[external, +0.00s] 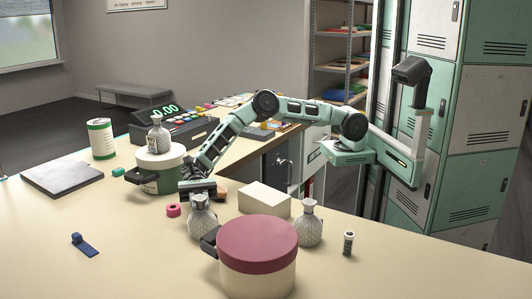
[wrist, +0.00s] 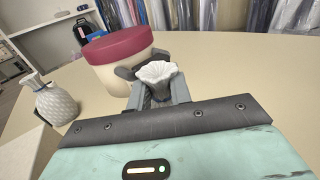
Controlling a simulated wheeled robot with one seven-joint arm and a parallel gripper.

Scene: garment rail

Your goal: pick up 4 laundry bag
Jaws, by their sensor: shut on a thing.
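My gripper (external: 198,194) reaches down over the counter and is shut on the tied neck of a grey-white, textured laundry bag (external: 202,221). The bag stands upright; I cannot tell whether it touches the counter. In the wrist view its pale ruffled top (wrist: 157,71) shows between my fingers and its body is hidden. A second, similar bag (external: 308,229) stands on the counter to the right; a bag also shows at left in the wrist view (wrist: 56,104). A third bag (external: 159,138) sits on the lid of a white-and-green pot.
A cream pot with a maroon lid (external: 257,244) stands close in front of the held bag. A cream box (external: 264,200) and a pink roll (external: 173,210) are nearby. The white-and-green pot (external: 149,164) is behind left. The front-left counter is mostly clear.

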